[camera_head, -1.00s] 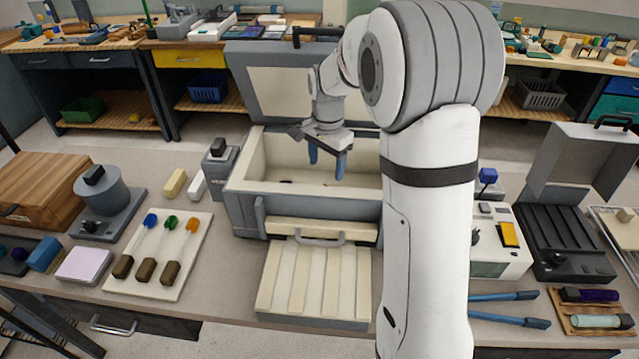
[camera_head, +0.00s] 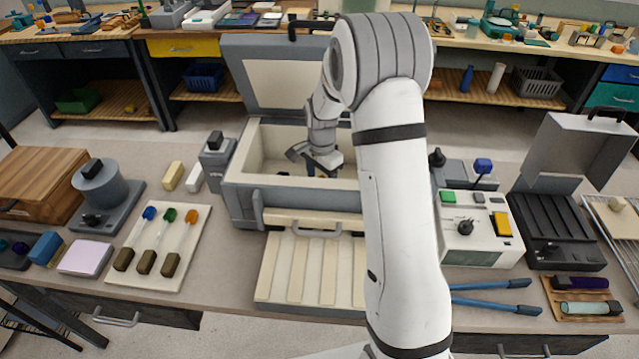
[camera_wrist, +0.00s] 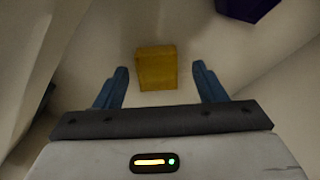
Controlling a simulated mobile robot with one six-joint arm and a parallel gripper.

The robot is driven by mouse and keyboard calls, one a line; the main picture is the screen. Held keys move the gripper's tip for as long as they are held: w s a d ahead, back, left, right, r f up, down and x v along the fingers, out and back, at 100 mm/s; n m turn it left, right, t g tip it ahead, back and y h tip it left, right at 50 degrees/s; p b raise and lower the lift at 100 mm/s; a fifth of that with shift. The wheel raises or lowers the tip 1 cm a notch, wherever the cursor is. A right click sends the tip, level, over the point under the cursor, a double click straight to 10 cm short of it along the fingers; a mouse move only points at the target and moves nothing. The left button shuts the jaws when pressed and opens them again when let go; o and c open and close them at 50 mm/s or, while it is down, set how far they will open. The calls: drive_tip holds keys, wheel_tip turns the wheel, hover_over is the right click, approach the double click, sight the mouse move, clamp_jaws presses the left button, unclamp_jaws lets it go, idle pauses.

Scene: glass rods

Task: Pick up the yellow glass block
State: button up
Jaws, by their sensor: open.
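The yellow glass block (camera_wrist: 157,68) lies on the pale floor inside the open kiln-like box in the wrist view. It sits ahead of and between the two blue fingers of my gripper (camera_wrist: 160,88), with a gap to each finger. My gripper is open and empty. In the head view my gripper (camera_head: 322,172) is low inside the box (camera_head: 240,190), and its walls and my arm hide the block there.
A dark purple block (camera_wrist: 248,8) lies near the top right of the wrist view. The box's pale walls are close around my gripper. Its raised lid (camera_head: 275,85) stands behind. A white control box (camera_head: 475,235) is to the right.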

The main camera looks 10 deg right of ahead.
drive_tip(key=shift+c, duration=0.2)
drive_tip(key=c, duration=1.1)
drive_tip(key=shift+d+r, duration=0.1)
drive_tip(key=shift+d, duration=0.05)
drive_tip(key=s+d+r+b, duration=0.3)
drive_tip(key=d+r, duration=0.5)
drive_tip(key=d, duration=0.5)
drive_tip(key=shift+s, duration=0.65)
wheel_tip(320, 180, up, 10)
drive_tip(key=p, duration=0.6)
drive_tip(key=shift+p, duration=0.35)
drive_tip(key=shift+f, duration=0.1)
